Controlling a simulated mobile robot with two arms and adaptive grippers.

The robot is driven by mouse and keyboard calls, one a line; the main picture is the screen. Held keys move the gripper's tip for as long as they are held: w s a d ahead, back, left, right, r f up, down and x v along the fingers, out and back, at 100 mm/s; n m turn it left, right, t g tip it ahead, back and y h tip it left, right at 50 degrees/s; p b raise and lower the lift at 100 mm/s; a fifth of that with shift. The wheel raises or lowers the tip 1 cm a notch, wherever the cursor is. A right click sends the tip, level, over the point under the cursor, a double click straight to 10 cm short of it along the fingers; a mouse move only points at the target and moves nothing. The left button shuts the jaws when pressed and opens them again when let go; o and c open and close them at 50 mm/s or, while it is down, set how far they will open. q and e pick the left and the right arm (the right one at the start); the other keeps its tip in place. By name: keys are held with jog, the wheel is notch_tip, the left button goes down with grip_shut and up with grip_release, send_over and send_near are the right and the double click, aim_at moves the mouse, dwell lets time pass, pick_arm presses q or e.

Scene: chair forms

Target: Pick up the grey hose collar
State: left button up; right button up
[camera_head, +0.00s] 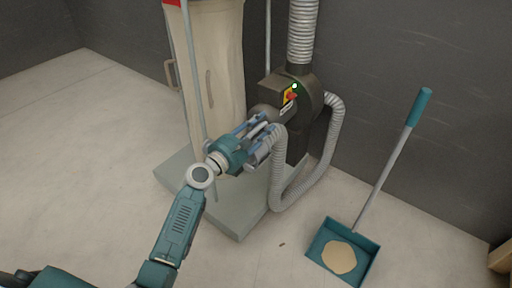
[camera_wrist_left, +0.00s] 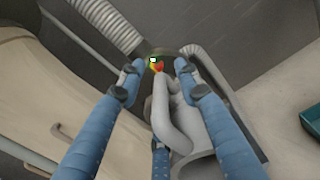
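The grey hose collar (camera_wrist_left: 182,128) appears as a smooth grey piece between my left fingers in the left wrist view. In the head view my left gripper (camera_head: 262,138) is in front of the dark machine housing, and its blue fingers largely hide the collar. In the left wrist view the fingers of my left gripper (camera_wrist_left: 160,68) stand apart, one on each side of the grey piece, with a third below. There is a gap at the left finger; I cannot tell whether the right finger touches. My right gripper is not in view.
The dark housing (camera_head: 308,96) carries a red and yellow switch (camera_head: 290,96) and a ribbed grey hose (camera_head: 334,140) looping down. A beige bag (camera_head: 216,70) stands behind my gripper. A teal dustpan (camera_head: 327,259) lies on the floor at right. Open floor is at left.

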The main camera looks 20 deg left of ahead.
pick_arm(q)
jog(key=x, duration=0.3)
jog(key=shift+w+f, duration=0.1)
jog(key=shift+w, duration=0.1)
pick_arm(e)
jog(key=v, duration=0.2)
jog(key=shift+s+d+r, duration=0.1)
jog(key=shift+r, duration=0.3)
pick_arm(q)
jog(key=shift+c, duration=0.6)
grip_shut()
jog(key=shift+s+d, duration=0.1)
